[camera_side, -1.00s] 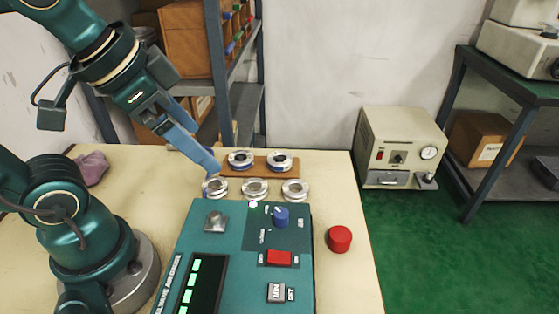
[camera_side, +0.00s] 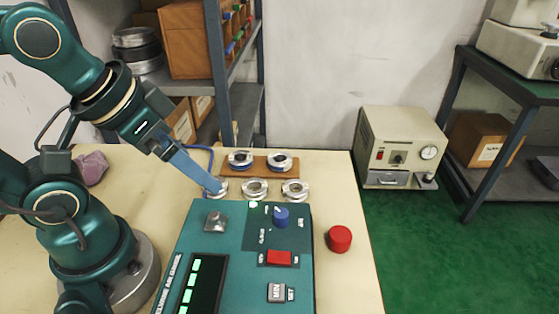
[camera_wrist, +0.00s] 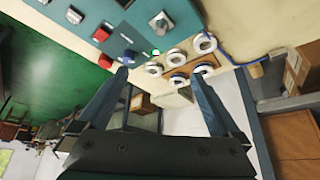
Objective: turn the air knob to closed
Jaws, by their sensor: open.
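The blue knob (camera_side: 281,216) stands on the upper right part of the teal control panel (camera_side: 222,254). It has a pale pointer mark, and its labels are too small to read. It also shows in the wrist view (camera_wrist: 124,28), near the top. My gripper (camera_side: 216,186) is over the front left ring, to the left of the knob and behind the panel's back edge. In the wrist view, its two fingers (camera_wrist: 160,73) are spread with nothing held between them. The knob is clear of both fingers.
A grey knob (camera_side: 216,221), a red switch (camera_side: 279,257) and a square grey button (camera_side: 276,292) are also on the panel. Silver rings (camera_side: 255,189) lie behind it, with two more on a brown board (camera_side: 262,172). A red cylinder (camera_side: 340,239) stands to its right.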

